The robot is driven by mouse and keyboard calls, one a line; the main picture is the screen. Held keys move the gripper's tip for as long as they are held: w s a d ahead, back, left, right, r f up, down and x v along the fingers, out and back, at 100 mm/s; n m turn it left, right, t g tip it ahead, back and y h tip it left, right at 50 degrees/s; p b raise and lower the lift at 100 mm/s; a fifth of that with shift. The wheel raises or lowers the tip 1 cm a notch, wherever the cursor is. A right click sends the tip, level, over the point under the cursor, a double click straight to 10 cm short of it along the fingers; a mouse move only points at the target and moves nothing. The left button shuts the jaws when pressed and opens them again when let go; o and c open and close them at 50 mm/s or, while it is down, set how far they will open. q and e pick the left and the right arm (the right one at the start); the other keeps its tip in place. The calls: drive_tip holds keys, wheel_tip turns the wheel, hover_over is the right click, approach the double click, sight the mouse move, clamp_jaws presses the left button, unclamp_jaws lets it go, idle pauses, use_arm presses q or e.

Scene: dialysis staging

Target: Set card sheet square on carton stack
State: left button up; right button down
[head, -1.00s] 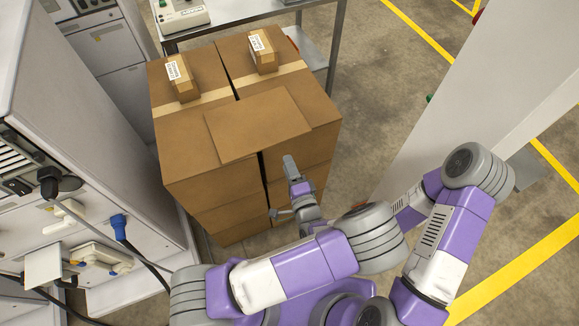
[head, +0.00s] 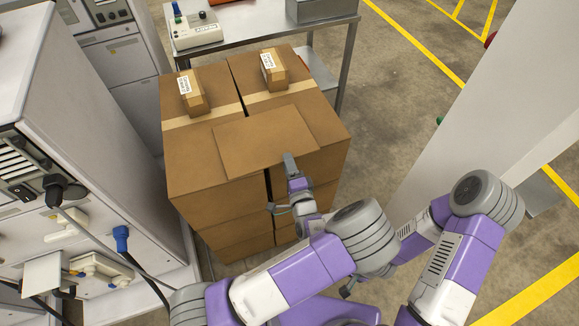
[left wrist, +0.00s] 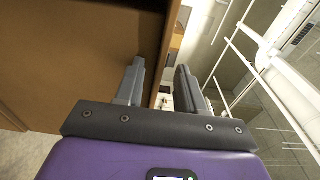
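The card sheet (head: 262,138) is a flat brown square lying on the carton stack (head: 195,160), across the gap between its two columns. Its front edge lies close to the stack's front edge; I cannot tell any small overhang. My left gripper (head: 290,165) is at the front of the stack, its tip overlapping the sheet's front edge in the head view. Contact with the sheet cannot be told.
Two small labelled boxes (head: 192,92) (head: 273,70) sit on the back of the stack. A metal table (head: 240,40) with a device (head: 195,32) stands behind. White machines (head: 90,130) stand close on the left; a pale panel (head: 480,100) rises on the right.

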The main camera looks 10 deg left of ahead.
use_arm(q)
clamp_jaws()
drive_tip(key=shift+s+a+r, duration=0.1)
drive_tip(key=shift+s+a, duration=0.1)
drive_tip(key=shift+a, duration=0.7)
drive_tip(key=shift+s+a, duration=0.1)
drive_tip(key=shift+a, duration=0.75)
unclamp_jaws()
drive_tip(key=shift+d, duration=0.1)
drive_tip(key=p+v, duration=0.1)
drive_tip(key=v, duration=0.6)
drive_tip(key=shift+s+p, duration=0.3)
